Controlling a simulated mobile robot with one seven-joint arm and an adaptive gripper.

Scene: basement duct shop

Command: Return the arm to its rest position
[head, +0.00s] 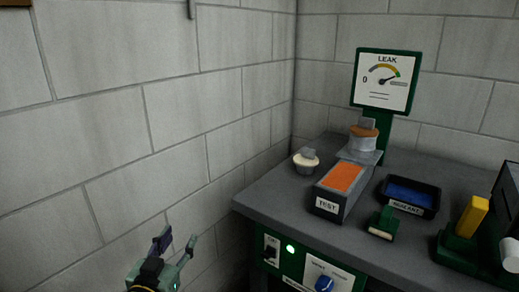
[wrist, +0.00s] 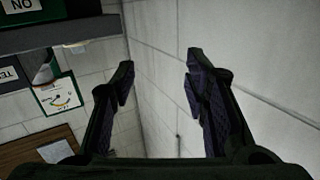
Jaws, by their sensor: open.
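My gripper (head: 177,245) is at the lower left in the head view, in front of the block wall and left of the bench, apart from both. Its two fingers stand wide apart with nothing between them. In the wrist view my gripper (wrist: 160,85) also shows open and empty, with the wall corner behind it. Most of my arm is out of the head view.
The grey bench (head: 275,200) carries a TEST block (head: 340,188), a white round piece (head: 306,162), a blue-lined tray (head: 410,195) and a LEAK gauge (head: 385,80). A panel with a blue knob (head: 324,284) is on its front. Block wall (head: 120,100) bounds the left.

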